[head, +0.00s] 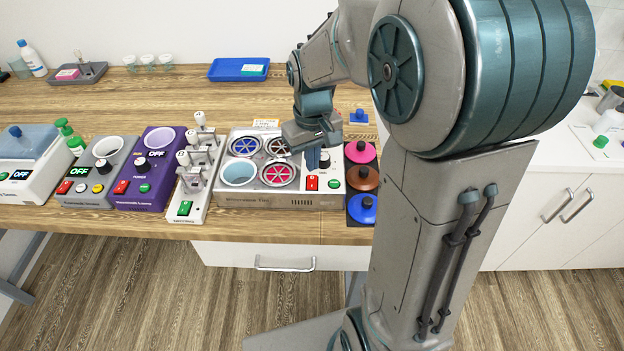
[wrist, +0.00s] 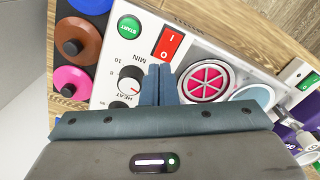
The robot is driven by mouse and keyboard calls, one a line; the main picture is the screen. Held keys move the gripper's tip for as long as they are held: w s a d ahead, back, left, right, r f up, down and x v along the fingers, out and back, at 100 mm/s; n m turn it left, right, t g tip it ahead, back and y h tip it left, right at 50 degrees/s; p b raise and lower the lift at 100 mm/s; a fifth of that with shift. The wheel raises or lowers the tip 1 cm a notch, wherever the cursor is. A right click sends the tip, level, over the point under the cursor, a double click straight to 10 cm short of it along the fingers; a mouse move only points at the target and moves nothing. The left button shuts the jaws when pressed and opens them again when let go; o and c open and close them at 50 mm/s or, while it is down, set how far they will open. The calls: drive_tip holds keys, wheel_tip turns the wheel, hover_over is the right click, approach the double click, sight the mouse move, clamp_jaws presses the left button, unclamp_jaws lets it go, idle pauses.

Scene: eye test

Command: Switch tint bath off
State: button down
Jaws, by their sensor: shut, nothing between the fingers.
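The tint bath appears to be the pale box with four round wells (head: 282,199) in the middle of the bench; its front lettering is too small to read surely. One well holds light blue; others have pink or blue spoked inserts. A red rocker switch (head: 312,183) marked I and O sits on its right panel, also in the wrist view (wrist: 168,43), beside a green START button (wrist: 129,26) and a HEAT knob (wrist: 131,80). I cannot tell which side is pressed. My gripper (head: 312,162) is shut and empty above the panel, its fingertips (wrist: 157,72) appearing near the switch.
Left of it stand a white clamp unit (head: 187,205), a purple unit (head: 155,190) and a grey unit (head: 75,187), the latter two with OFF displays. Pink, brown and blue knobbed discs (head: 362,208) stand close on the right. A blue tray (head: 226,70) lies behind.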

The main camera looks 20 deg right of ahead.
sight(313, 176)
drive_tip(key=shift+f+b, duration=0.7)
drive_tip(key=shift+f, duration=0.25)
idle(0.7)
drive_tip(key=shift+r, duration=0.1)
wheel_tip(313, 176, up, 7)
drive_tip(key=p, duration=0.5)
idle(0.3)
drive_tip(key=shift+s, duration=0.1)
idle(0.4)
drive_tip(key=s+r+m+t, duration=0.2)
drive_tip(key=s+r+t, duration=0.1)
drive_tip(key=s, duration=1.1)
drive_tip(key=shift+s+r, duration=0.15)
drive_tip(key=shift+r, duration=0.35)
